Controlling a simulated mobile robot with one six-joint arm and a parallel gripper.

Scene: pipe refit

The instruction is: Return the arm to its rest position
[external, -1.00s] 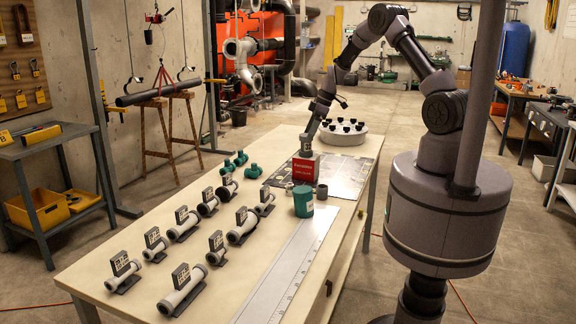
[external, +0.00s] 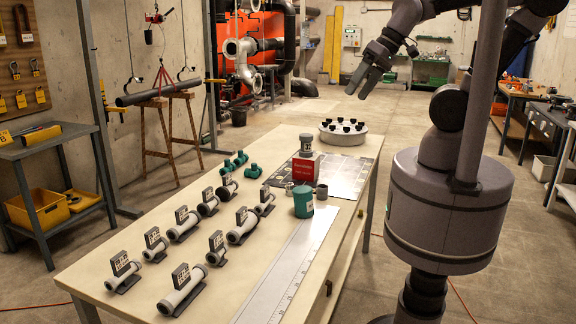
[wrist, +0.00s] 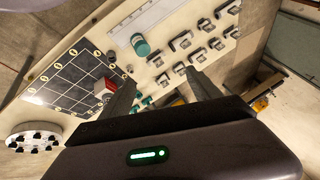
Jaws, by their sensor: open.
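My gripper (external: 360,82) is raised high above the far right of the workbench in the external view, clear of everything. Its two fingers are apart with nothing between them; in the wrist view the open fingers (wrist: 163,95) show over the distant bench. My arm is folded up near the column at the upper right, partly cut off by the top edge. The red box also shows in the wrist view (wrist: 104,96).
The workbench (external: 110,265) holds several grey pipe pieces on stands, green fittings (external: 253,171), a green cup (external: 303,202), a dark grid mat (external: 340,177) and a round white holder (external: 343,134) with black pieces. Side tables stand left and right. The air around my gripper is free.

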